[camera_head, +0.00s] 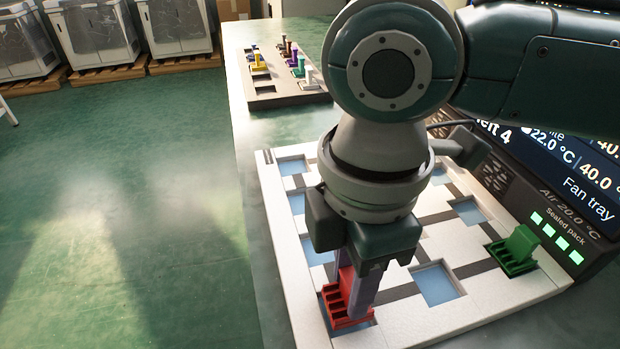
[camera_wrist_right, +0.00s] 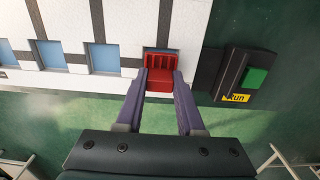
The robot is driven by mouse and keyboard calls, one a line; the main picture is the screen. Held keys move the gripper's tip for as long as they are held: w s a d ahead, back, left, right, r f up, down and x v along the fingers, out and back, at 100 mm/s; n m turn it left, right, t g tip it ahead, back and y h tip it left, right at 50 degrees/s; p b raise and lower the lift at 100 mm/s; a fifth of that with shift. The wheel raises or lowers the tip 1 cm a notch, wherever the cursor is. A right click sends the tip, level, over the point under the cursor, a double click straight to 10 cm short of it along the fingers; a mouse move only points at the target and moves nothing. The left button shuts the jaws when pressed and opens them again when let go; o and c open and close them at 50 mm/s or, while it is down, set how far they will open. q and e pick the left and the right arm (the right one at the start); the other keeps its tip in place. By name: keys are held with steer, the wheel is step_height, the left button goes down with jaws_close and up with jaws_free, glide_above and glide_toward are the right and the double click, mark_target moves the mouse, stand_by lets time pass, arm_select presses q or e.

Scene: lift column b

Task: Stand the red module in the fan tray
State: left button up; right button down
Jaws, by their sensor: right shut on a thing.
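The red module (camera_head: 341,304) is upright at the near left corner pocket of the white fan tray (camera_head: 480,303), and its finned base shows. It also shows in the right wrist view (camera_wrist_right: 160,68) at the tray's edge, with a strip of blue pocket beyond it. I cannot tell whether its base rests fully on the pocket floor. My right gripper (camera_head: 357,305) points down and is shut on the red module; its two purple-grey fingers (camera_wrist_right: 161,76) lie on either side. A green module (camera_head: 515,248) stands in a right-hand pocket. My left gripper is not in view.
Several blue pockets, such as one (camera_head: 438,285), are empty. A dark rack (camera_head: 290,99) with several coloured modules stands at the back. A screen (camera_head: 575,165) borders the tray on the right. A green Run button (camera_wrist_right: 255,78) sits beside the tray. Floor lies left.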

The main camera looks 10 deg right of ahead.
mark_target(351, 279)
steer(key=shift+f, duration=0.7)
steer(key=shift+f, duration=0.1)
steer(key=c, duration=0.5)
jaws_free()
step_height(351, 279, up, 12)
steer(key=p, duration=0.3)
steer(key=s+a+f+m+t+y, duration=0.2)
steer(key=s+a+f+m+y, duration=0.15)
steer(key=s+a+m, duration=0.2)
steer(key=s+d+f+m+h, duration=0.1)
steer(key=s+d+m, duration=0.1)
steer(key=d, duration=0.3)
steer(key=s+d+f+m+t+h, duration=0.1)
steer(key=s+d+m, duration=0.1)
steer(key=d+m, duration=0.3)
steer(key=s+d+f+m+h, duration=0.1)
steer(key=s+d+m, duration=0.1)
steer(key=d+m, duration=0.2)
steer(key=shift+s+d+t, duration=0.3)
steer(key=shift+s+d, duration=0.05)
steer(key=shift+d, duration=0.1)
